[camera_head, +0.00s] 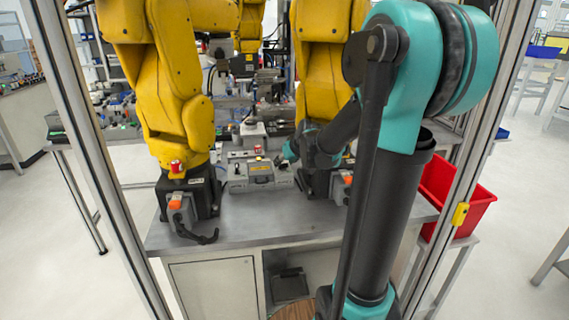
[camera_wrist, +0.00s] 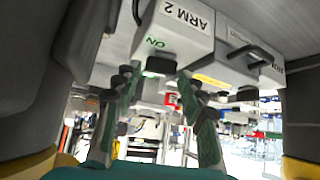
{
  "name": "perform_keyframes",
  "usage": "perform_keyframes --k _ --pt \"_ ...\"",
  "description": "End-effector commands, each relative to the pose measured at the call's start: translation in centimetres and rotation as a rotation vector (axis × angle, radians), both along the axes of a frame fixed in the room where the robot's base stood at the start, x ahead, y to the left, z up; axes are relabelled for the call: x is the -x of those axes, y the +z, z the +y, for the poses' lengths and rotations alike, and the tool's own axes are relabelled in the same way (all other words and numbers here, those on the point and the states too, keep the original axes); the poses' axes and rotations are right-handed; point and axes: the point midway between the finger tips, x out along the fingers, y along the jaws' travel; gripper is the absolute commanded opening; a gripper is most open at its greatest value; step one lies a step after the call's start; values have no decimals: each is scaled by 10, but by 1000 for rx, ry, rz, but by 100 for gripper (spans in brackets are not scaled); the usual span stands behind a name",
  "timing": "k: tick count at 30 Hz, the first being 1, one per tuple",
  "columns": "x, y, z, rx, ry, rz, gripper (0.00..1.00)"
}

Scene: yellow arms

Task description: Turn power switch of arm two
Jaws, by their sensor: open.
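The grey control box (camera_head: 258,174) stands on the table between the two front yellow arms. In the wrist view it appears upside down, with the "ARM 2" label (camera_wrist: 183,17) and a green "ON" mark (camera_wrist: 155,42). A black switch knob (camera_wrist: 161,66) shows below these marks in the picture. My gripper (camera_wrist: 158,80) is open, its green-padded fingers on either side of the knob, with nothing held. I cannot tell whether they touch it. In the head view my gripper (camera_head: 290,155) is at the right side of the box, small and partly hidden by my arm.
A left yellow arm (camera_head: 168,85) and a right yellow arm (camera_head: 322,75) flank the box closely. A grey module with an orange button (camera_head: 176,201) sits at the left arm's base. A red bin (camera_head: 455,195) stands at right. The front tabletop (camera_head: 265,220) is mostly clear.

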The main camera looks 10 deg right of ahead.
Motion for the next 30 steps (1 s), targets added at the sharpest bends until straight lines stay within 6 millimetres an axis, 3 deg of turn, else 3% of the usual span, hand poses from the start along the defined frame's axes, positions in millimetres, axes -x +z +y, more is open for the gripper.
perform_keyframes --k 18,30 --pt "60 61 -16 -1 -1 0 41" --pt "75 77 -20 0 0 0 41"
